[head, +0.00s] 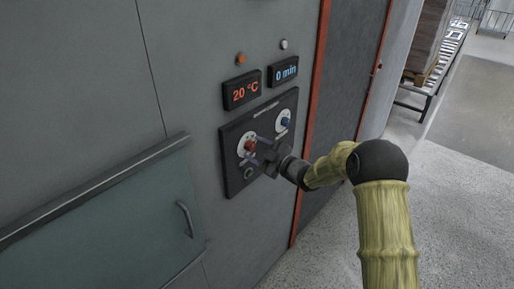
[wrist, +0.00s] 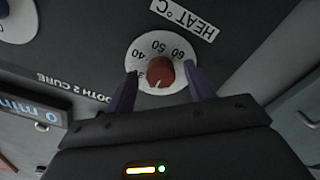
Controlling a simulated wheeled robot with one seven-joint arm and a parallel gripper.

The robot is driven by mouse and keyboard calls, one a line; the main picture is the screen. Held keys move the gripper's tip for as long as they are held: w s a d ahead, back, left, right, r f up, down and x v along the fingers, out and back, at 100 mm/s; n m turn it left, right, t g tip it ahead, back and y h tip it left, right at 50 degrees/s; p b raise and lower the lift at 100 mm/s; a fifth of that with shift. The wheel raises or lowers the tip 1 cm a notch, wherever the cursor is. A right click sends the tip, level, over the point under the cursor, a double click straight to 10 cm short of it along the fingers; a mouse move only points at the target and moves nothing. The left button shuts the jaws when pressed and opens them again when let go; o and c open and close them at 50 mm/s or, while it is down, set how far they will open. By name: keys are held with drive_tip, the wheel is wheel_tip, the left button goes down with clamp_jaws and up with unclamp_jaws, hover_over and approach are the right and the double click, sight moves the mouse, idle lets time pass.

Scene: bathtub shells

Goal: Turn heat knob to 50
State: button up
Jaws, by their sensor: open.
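The heat knob (head: 249,145) is red and sits on a white dial on the dark control panel (head: 235,183). In the wrist view the red knob (wrist: 159,73) shows upside down with dial marks 40, 50 and 60 and the label "HEAT °C" (wrist: 184,16). The temperature display (head: 243,91) reads 20 °C. My gripper (head: 257,148) is open at the heat dial. In the wrist view its two fingers (wrist: 159,90) stand on either side of the knob, with gaps to it. Whether the fingertips touch the dial face I cannot tell.
A blue knob (head: 285,123) on a second white dial sits right of the heat knob. The time display (head: 286,71) reads 0 min. A small round fitting (head: 248,173) is below the heat dial. A door handle (head: 185,218) is lower left. Open floor lies right.

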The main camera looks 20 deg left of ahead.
drive_tip(key=c, duration=1)
